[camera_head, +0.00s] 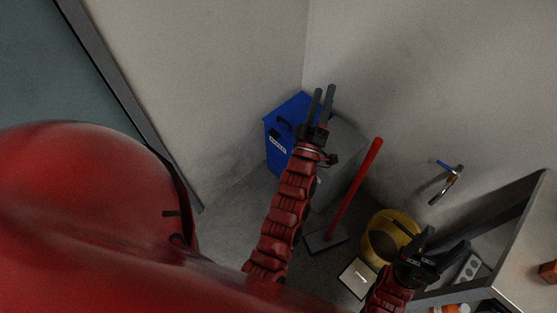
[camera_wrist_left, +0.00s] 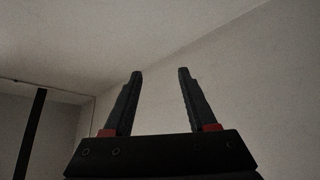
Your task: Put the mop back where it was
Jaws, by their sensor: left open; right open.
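The mop has a red handle (camera_head: 357,185) that leans at a slant, its upper end against or close to the wall; I cannot tell if it touches. Its flat grey head (camera_head: 326,238) rests on the floor. My left gripper (camera_head: 324,92) is raised to the left of the handle's top, above a blue box, open and empty. In the left wrist view its two fingers (camera_wrist_left: 160,85) are apart with only wall and ceiling beyond. My right gripper (camera_head: 445,242) is open at the lower right, in front of the yellow bucket (camera_head: 376,228), apart from the mop.
The blue box (camera_head: 277,136) stands in the corner behind my left arm. A tap (camera_head: 448,185) is on the right wall. A table or shelf (camera_head: 525,235) stands at the right edge. A white square (camera_head: 358,278) lies on the floor. A door frame (camera_head: 135,105) is at left.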

